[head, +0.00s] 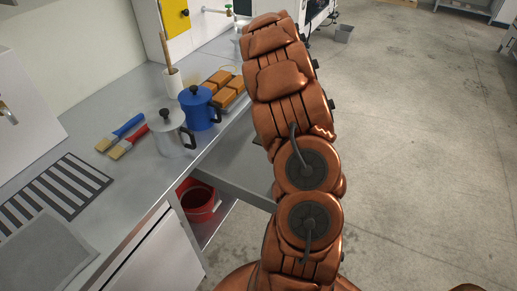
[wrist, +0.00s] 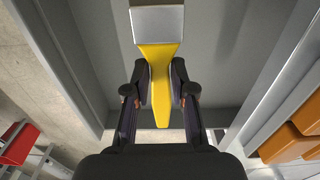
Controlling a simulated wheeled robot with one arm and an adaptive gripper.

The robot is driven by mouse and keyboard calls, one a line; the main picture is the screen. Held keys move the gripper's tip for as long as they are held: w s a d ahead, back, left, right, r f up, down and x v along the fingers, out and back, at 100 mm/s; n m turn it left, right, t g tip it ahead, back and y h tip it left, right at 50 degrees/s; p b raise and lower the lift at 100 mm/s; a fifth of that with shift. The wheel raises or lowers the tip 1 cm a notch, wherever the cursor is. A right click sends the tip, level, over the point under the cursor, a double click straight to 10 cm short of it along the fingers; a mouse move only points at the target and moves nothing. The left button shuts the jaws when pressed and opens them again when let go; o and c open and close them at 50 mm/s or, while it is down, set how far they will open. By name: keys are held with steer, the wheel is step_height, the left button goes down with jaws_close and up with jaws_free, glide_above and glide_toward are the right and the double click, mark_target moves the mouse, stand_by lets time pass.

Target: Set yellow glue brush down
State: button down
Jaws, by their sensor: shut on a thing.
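The yellow glue brush (wrist: 159,58) is in the wrist view, with its yellow handle between the two dark fingers and its metal ferrule towards the top edge. My gripper (wrist: 160,82) is shut on the handle. The bristles are out of the picture. A grey surface lies behind the brush; I cannot tell whether the brush touches it. In the head view my arm hides the gripper and the yellow brush. A blue-handled brush (head: 129,126) and a red-handled brush (head: 128,142) lie side by side on the grey bench (head: 95,103).
A silver moka pot (head: 171,136) and a blue moka pot (head: 198,109) stand near the bench's front edge. Brown blocks (head: 221,80) and a white holder (head: 173,82) with a stick are behind them. A red bucket (head: 198,202) is below. A striped mat (head: 58,190) lies left.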

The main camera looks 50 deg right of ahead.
steer(key=f+p, duration=0.1)
steer(key=f, duration=0.2)
steer(key=w+d+f+p, duration=0.1)
steer(key=f, duration=0.3)
steer(key=w+d+f+p, duration=0.1)
steer(key=f, duration=0.3)
steer(key=shift+f, duration=0.35)
steer(key=shift+f, duration=0.2)
steer(key=c, duration=1)
jaws_free()
steer(key=shift+r, duration=0.1)
